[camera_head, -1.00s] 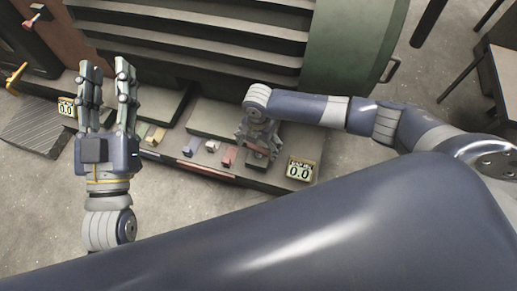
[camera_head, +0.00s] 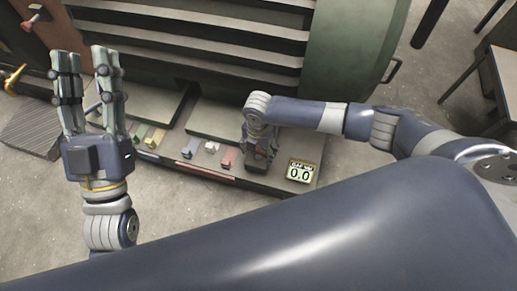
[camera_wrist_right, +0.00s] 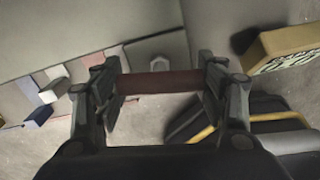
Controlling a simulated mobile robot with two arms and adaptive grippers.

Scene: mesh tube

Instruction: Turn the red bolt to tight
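A dark red bar (camera_wrist_right: 160,82) spans the space between the fingers of my right gripper (camera_wrist_right: 160,88) in the right wrist view. I cannot tell whether either is the red bolt, or whether the fingers touch the bar. The right fingers are wide apart. In the head view my right gripper (camera_head: 260,150) points down at the right end of the low bench (camera_head: 215,120), partly hidden by its own wrist. My left gripper (camera_head: 87,62) is raised, open and empty, left of the coloured blocks.
Several small coloured blocks, including a red one (camera_head: 229,157), line the bench front. A large green slatted machine (camera_head: 345,50) rises behind. Floor in front is clear.

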